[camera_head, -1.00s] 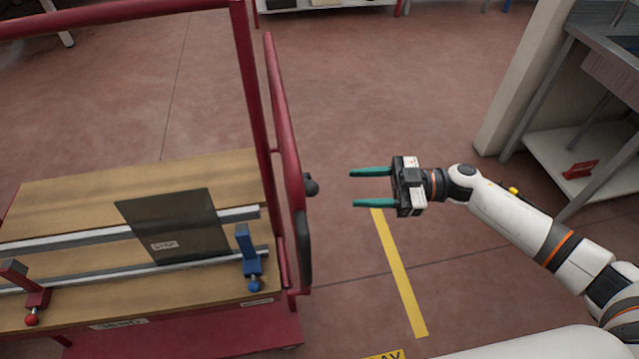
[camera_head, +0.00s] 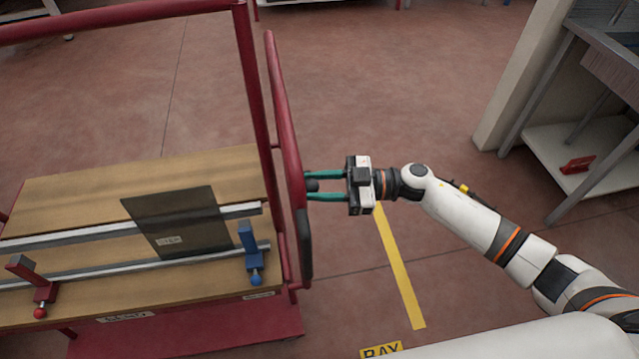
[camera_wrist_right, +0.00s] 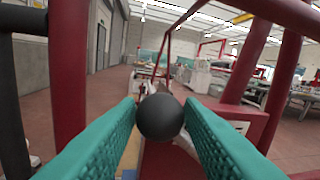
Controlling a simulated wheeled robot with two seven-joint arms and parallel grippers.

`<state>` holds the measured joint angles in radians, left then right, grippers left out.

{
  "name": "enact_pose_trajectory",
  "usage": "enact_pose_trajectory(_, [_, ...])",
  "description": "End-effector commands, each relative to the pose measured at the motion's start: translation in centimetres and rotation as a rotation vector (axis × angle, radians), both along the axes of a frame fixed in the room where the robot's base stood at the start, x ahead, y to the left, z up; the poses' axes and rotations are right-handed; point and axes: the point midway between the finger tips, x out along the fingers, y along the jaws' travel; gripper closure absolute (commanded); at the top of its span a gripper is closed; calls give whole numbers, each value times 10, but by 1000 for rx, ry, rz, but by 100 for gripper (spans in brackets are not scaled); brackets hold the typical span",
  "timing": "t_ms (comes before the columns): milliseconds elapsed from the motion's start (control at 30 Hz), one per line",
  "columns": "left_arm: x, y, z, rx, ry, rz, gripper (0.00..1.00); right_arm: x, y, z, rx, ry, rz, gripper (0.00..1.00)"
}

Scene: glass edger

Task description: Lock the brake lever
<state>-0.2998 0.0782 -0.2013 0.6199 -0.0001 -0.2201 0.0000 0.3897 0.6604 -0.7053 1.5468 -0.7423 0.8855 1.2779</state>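The brake lever's black ball knob (camera_head: 312,185) sticks out on the right side of the red cart (camera_head: 242,90). My right gripper (camera_head: 312,186) has its two green fingers open, one on each side of the knob. The rest of the lever is hidden behind the knob and the cart's red side rail (camera_head: 284,120). My left gripper is not in view.
The cart's wooden deck (camera_head: 90,190) carries a dark plate (camera_head: 178,222), metal rails and a blue clamp (camera_head: 249,245). A yellow floor line (camera_head: 400,270) runs below my right arm. A grey-topped bench (camera_head: 610,50) stands at the right.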

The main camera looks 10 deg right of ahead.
Motion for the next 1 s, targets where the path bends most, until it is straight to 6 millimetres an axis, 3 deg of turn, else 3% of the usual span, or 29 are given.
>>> enact_pose_trajectory(33, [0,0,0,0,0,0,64,0,0,0,0,0,0,74])
enact_pose_trajectory(200, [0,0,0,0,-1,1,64,0,0,0,0,0,0,100])
enact_pose_trajectory(367, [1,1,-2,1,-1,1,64,-1,0,-2,0,-11,0,100])
enact_pose_trajectory(700, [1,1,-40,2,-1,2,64,-18,0,-36,1,-301,1,100])
enact_pose_trajectory(1000, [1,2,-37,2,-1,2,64,-23,0,-46,-2,-322,2,100])
